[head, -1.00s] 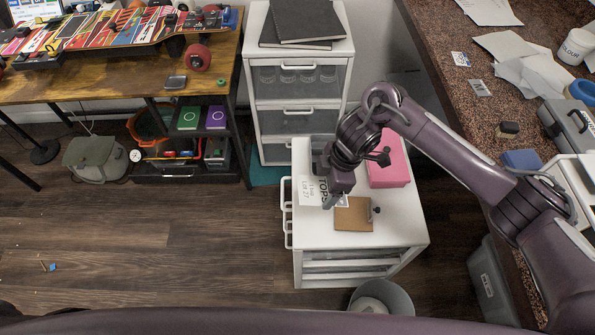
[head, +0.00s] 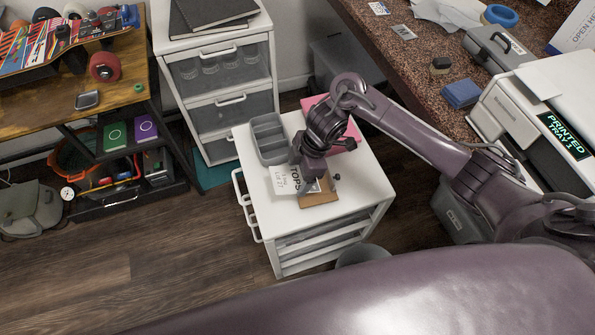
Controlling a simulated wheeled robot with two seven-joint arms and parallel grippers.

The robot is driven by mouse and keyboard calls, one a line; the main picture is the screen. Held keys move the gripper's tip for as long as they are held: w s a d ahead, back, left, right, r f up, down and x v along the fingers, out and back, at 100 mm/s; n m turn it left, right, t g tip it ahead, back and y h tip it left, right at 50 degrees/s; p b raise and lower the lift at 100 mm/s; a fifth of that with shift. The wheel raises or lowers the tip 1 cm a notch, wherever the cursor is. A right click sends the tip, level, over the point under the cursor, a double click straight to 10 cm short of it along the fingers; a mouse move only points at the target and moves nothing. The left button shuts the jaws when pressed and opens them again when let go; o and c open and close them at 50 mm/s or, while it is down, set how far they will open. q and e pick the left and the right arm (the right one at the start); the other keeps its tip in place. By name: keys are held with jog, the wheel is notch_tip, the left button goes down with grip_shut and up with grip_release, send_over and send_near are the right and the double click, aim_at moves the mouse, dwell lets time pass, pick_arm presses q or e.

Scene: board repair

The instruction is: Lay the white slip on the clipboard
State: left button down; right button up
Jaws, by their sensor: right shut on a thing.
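The white slip (head: 282,183) with dark print shows on the white cart's top, to the left of my right gripper (head: 306,188). My right gripper is shut on it; the fingers hide part of it. The brown clipboard (head: 319,198) lies on the cart top, just right of and below the gripper, with its dark clip (head: 337,177) at the right end. The slip's right part appears to overlap the clipboard's left part; whether it touches the board I cannot tell. My left gripper is not in view.
The white cart (head: 360,190) also holds a grey divided tray (head: 270,138) and a pink box (head: 345,137) behind my right arm. A drawer unit (head: 215,85) stands behind it. A granite counter (head: 405,78) and a printer (head: 530,115) are at right.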

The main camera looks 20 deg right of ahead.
aim_at(301, 180)
jog(key=shift+d+f+b, duration=0.15)
jog(key=shift+f+b, duration=0.85)
jog(key=shift+d+f+b, duration=0.15)
jog(key=shift+f+b, duration=0.85)
jog(key=shift+d+r, duration=0.1)
jog(key=shift+d, duration=0.25)
jog(key=shift+d+f, duration=0.2)
jog(key=shift+d, duration=0.45)
jog(key=o, duration=1)
jog(key=p+v, duration=0.3)
jog(key=v, duration=0.4)
jog(key=shift+r, duration=0.35)
jog(key=shift+s, duration=0.1)
